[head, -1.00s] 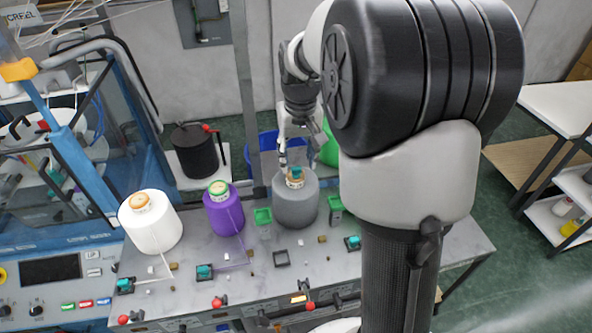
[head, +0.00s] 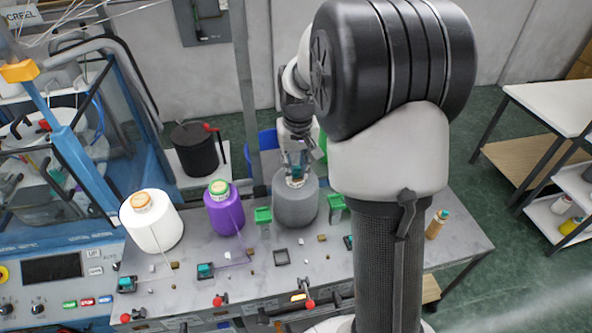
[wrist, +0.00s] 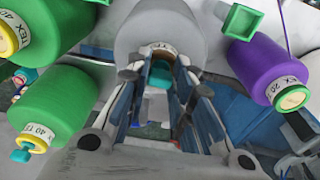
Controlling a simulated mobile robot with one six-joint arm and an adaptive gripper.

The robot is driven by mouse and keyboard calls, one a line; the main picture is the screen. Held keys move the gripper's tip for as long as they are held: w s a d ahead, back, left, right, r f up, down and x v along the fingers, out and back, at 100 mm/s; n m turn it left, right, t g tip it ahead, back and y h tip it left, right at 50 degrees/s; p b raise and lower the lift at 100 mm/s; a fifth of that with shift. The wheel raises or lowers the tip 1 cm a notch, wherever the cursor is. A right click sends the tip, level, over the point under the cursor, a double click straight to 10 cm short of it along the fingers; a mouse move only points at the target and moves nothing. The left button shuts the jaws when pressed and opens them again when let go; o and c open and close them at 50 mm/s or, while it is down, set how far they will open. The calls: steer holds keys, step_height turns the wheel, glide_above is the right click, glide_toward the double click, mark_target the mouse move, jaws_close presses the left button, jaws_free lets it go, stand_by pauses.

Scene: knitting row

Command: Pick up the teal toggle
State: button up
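A teal toggle (wrist: 160,73) sits at the labelled top of the grey yarn cone (head: 295,205), seen between my fingers in the wrist view. My gripper (head: 295,174) points down over that cone's top, in the head view, and hides most of the teal piece. In the wrist view my gripper (wrist: 158,78) is open, with one finger on each side of the toggle. A gap shows between fingers and toggle. Other teal pieces in black bases stand on the table, one at the front middle (head: 205,270) and one at the left (head: 127,284).
A purple cone (head: 225,212) and a white cone (head: 152,225) stand left of the grey one. Small green cups (head: 263,216) flank it. Red-knobbed levers (head: 218,301) line the table's front edge. A tan tube (head: 436,225) stands at the right. Green cones (wrist: 60,110) show in the wrist view.

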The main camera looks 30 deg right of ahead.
mark_target(296, 168)
steer(key=shift+c, duration=0.6)
steer(key=shift+w+r, duration=0.1)
steer(key=shift+r, duration=0.35)
step_height(296, 168, up, 19)
stand_by(0.6)
